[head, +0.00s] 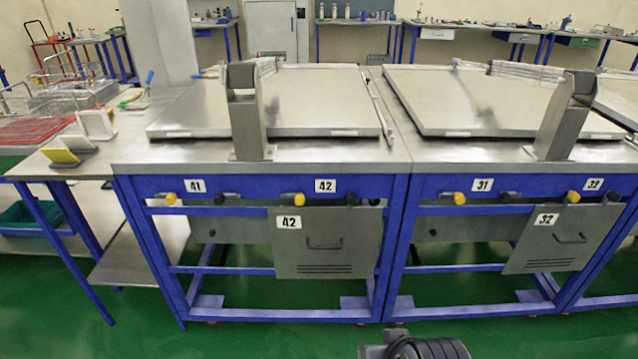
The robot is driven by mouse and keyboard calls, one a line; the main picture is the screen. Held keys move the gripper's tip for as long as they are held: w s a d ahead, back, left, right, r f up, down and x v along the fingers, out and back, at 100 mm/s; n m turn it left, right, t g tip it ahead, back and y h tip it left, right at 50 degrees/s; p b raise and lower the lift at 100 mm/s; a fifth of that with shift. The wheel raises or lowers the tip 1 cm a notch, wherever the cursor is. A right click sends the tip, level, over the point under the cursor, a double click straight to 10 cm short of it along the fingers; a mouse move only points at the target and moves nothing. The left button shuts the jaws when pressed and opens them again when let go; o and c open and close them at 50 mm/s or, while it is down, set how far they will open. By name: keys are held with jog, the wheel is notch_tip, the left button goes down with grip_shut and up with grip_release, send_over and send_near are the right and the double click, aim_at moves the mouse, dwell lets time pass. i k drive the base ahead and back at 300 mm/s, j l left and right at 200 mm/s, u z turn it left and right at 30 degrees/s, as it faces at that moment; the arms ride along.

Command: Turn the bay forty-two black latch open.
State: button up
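The bay forty-two label (325,186) is on the blue front rail of the left table. A yellow knob (299,199) sits to its left and the black latch (352,199) to its right. The latch is small and dark here, and I cannot tell its turn angle. Another small dark part (374,201) shows just right of it. A grey panel marked 42 (289,222) with a handle hangs below the rail. A dark ribbed part of what looks like my arm shows at the bottom edge, well below the latch. My gripper's fingers are not visible.
Bay forty-one (195,186) has its own yellow knob (171,198) and black knob (219,199). The right table has labels 31 (482,184) and 32 (593,184) with similar knobs. Grey posts (247,120) stand on the tabletops. The green floor in front is clear.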

aim_at(351, 199)
jog(key=i+j+z, duration=0.2)
jog(key=j, duration=0.25)
jog(key=j+z, duration=0.2)
jog(key=j, duration=0.25)
jog(key=j+z, duration=0.2)
jog(key=j, duration=0.25)
jog(key=i, duration=0.05)
